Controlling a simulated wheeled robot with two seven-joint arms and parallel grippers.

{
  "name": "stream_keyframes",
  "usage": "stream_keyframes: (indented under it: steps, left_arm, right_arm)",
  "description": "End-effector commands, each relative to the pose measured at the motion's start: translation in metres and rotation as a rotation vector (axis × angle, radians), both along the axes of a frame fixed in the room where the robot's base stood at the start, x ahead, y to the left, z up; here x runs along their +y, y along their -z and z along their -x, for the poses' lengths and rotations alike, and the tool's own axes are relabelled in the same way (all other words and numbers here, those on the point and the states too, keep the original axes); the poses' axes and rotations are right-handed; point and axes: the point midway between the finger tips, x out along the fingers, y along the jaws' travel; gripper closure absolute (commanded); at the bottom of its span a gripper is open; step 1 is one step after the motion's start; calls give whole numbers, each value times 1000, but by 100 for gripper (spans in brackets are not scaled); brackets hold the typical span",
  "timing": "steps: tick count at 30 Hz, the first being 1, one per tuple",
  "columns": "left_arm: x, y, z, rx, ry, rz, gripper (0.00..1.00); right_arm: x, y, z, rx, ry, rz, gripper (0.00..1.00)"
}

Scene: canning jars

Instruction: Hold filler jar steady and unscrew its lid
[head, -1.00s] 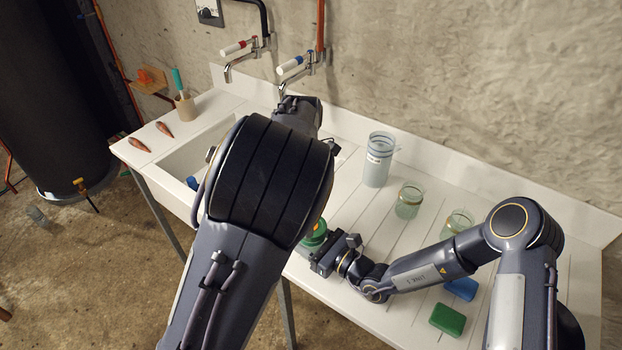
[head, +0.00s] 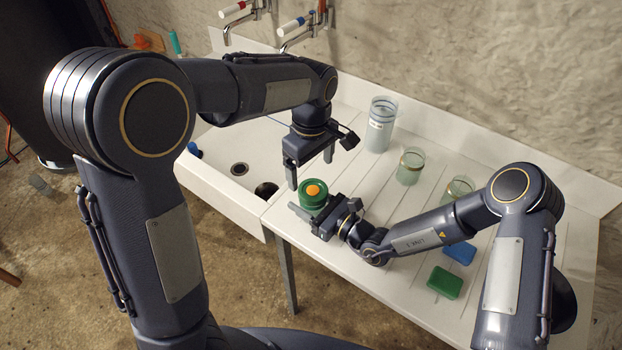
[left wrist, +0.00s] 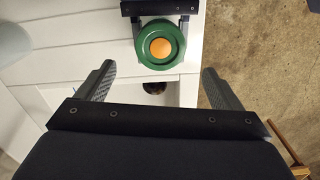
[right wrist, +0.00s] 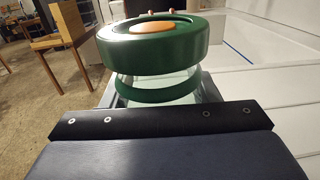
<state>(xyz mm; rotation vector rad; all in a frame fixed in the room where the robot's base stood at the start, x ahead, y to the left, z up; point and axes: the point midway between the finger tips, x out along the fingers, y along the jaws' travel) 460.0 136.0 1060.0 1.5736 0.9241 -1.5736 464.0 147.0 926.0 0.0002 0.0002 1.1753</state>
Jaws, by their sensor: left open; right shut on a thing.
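The filler jar (right wrist: 165,78) is clear glass with a green band, and stands upright on the drainboard near the sink. Its green lid (head: 306,199) with an orange disc on top is on the jar; the lid also shows in the left wrist view (left wrist: 144,54). My right gripper (head: 312,215) is shut on the jar's body below the lid, from the right. My left gripper (head: 311,172) is open and empty, pointing down just above and behind the lid. In the left wrist view its fingers (left wrist: 158,84) are wide apart, with the lid beyond them.
A tall labelled jar (head: 380,125) and two open glass jars (head: 410,167) (head: 458,190) stand along the back of the drainboard (head: 375,320). Green (head: 444,283) and blue (head: 460,252) blocks lie at the right. The sink (head: 215,165) is left of the filler jar.

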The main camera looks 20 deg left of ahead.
Motion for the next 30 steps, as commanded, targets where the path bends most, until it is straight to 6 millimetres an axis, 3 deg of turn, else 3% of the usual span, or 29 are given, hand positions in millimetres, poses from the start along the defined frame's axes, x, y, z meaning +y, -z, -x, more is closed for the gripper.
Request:
stream_keyframes:
  steps: [3,9,22,30]
  left_arm:
    - [1,24,0,4,-2,-2,13]
    - [1,50,0,3,-1,-1,13]
    - [0,60,0,0,-2,0,13]
    - [0,60,0,0,-2,0,45]
  right_arm:
    - [0,0,0,0,0,-1,72]
    - [0,0,0,0,0,0,72]
    - [0,0,0,0,0,0,72]
    - [0,0,0,0,0,0,72]
